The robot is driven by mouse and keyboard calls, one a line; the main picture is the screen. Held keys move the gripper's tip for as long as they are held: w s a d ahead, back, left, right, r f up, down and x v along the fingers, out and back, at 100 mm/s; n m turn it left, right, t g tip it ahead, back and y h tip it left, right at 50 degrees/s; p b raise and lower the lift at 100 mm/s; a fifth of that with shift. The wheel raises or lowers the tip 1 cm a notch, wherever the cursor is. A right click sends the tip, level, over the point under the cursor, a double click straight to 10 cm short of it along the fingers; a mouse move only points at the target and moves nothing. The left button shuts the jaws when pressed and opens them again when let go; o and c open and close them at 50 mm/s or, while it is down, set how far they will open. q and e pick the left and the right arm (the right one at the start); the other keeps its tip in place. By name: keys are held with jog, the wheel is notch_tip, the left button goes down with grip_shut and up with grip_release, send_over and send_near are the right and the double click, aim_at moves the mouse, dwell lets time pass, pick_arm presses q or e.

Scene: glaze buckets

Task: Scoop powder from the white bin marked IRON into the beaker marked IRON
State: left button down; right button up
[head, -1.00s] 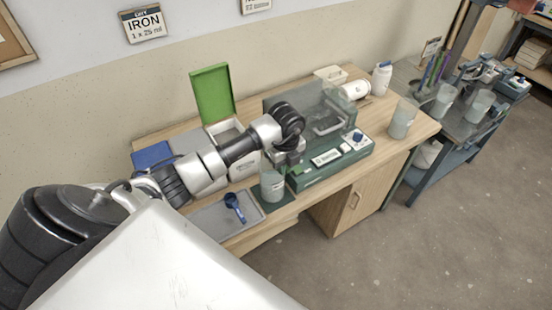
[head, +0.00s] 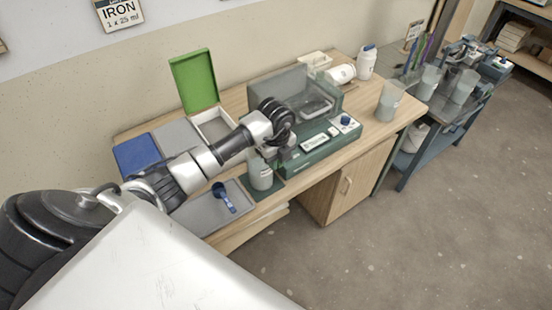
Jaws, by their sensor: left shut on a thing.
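A white bin (head: 213,126) with its green lid (head: 194,80) raised stands at the back left of the wooden bench; I cannot read its label. My left arm crosses in front of it. A beaker (head: 261,176) with pale grey contents stands on a dark green mat in front of the balance; its label is unreadable. My left gripper (head: 272,151) is at the beaker's upper edge and appears shut on it; the fingertips are partly hidden. My right gripper is out of view.
A green balance (head: 320,145) with a clear hood stands right of my gripper. Another beaker (head: 388,103), a white jar (head: 366,62) and a tipped white jar (head: 341,74) stand farther right. A blue lid (head: 138,153) is at left. The wall sign (head: 118,14) reads IRON, 1 x 25 ml.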

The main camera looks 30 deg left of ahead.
pick_arm(q)
jog(key=shift+a+r+h+p, duration=0.1)
jog(key=shift+r+h+p, duration=0.2)
jog(key=shift+p, duration=0.15)
jog(key=shift+w+a+r+g+h+p, duration=0.1)
jog(key=shift+a+r+g+h+p, duration=0.15)
jog(key=shift+r+g+h+p, duration=0.6)
jog(key=shift+w+a+r+h, duration=0.1)
jog(key=shift+r+h, duration=0.3)
jog(key=shift+h, duration=0.2)
jog(key=shift+w+a+r+h, duration=0.1)
jog(key=shift+r+h, duration=0.25)
jog(key=shift+h, duration=0.2)
jog(key=shift+a+r+g+h, duration=0.15)
jog(key=shift+r+g+h, duration=0.3)
jog(key=shift+r+h, duration=0.35)
jog(key=shift+f, duration=0.15)
jog(key=shift+s+d+p, duration=0.2)
jog(key=shift+d+p, duration=0.2)
